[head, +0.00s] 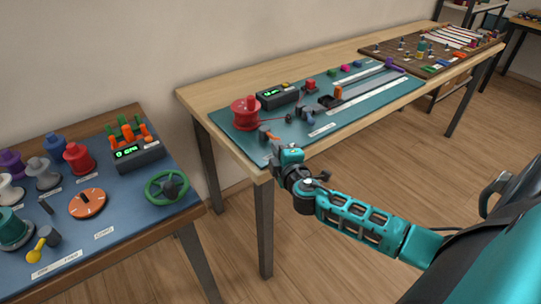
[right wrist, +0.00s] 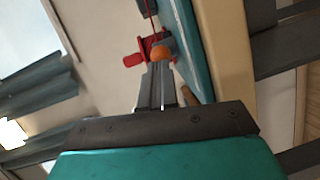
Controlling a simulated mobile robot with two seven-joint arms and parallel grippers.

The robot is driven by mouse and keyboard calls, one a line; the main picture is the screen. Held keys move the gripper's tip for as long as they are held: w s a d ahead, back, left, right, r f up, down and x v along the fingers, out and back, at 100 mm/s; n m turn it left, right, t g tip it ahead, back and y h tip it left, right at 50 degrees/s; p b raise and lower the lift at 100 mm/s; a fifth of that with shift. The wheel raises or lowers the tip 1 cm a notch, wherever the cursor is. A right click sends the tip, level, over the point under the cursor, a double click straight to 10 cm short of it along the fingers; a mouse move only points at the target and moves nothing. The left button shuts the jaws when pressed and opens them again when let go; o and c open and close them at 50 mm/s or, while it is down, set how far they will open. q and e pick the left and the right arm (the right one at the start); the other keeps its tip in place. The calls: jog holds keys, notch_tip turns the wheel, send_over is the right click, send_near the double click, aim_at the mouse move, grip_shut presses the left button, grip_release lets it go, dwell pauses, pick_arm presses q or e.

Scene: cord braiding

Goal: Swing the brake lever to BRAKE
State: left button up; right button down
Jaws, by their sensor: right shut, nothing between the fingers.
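A small lever with an orange knob (head: 270,135) stands on the teal mat near the front left corner of the middle table, in front of the red spool (head: 245,113). I take it to be the brake lever; its label is too small to read. In the right wrist view the orange knob (right wrist: 160,53) is just beyond my fingertips, with red parts of the station behind it. My right gripper (head: 279,151) is shut and empty at the table's front edge, close to the knob. I cannot tell whether it touches. My left gripper is out of view.
The teal mat (head: 385,95) also holds a green-lit display box (head: 277,97), a long rail and small coloured blocks. A left table carries several spools, an orange dial (head: 87,203), a green handwheel (head: 167,187) and a yellow-knobbed lever (head: 37,249). Floor shows between the tables.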

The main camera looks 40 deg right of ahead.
jog(key=shift+s+d+f+n+y+b, duration=0.15)
jog(key=shift+d+n+y+b, duration=0.3)
jog(key=shift+d+n+y, duration=0.5)
jog(key=shift+d+m+b, duration=0.25)
jog(key=shift+d+b, duration=0.1)
jog(key=shift+d, duration=0.45)
jog(key=shift+w+d, duration=0.25)
jog(key=shift+d, duration=0.5)
